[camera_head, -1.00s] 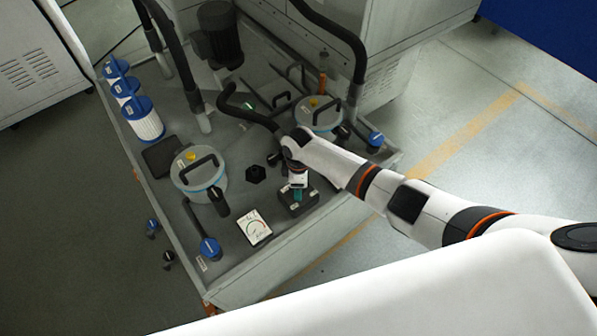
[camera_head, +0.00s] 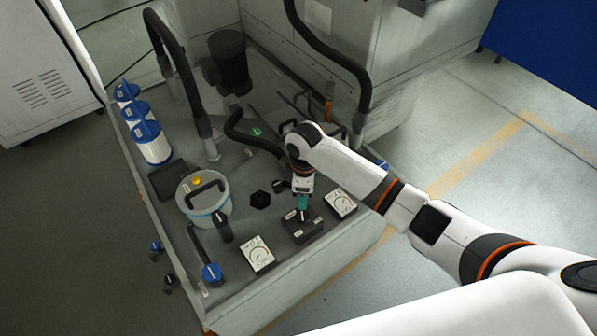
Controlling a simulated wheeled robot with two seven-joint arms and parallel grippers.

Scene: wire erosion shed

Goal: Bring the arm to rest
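One arm of mine comes in from the right, so it is my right arm. Its gripper (camera_head: 303,203) points down over a small dark box (camera_head: 302,226) on the grey tank unit (camera_head: 225,285). A teal piece shows at the gripper's tip, just above the box. The fingers are too small and covered to tell open from shut, or whether they touch the box. My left gripper is not in view.
A lidded filter pot (camera_head: 203,197), two white gauges (camera_head: 258,253) (camera_head: 341,204), a blue-topped valve (camera_head: 212,274) and a black knob (camera_head: 260,199) surround the arm. Black hoses (camera_head: 175,50) rise behind. Blue-capped cartridges (camera_head: 152,142) stand at left. Open floor lies right.

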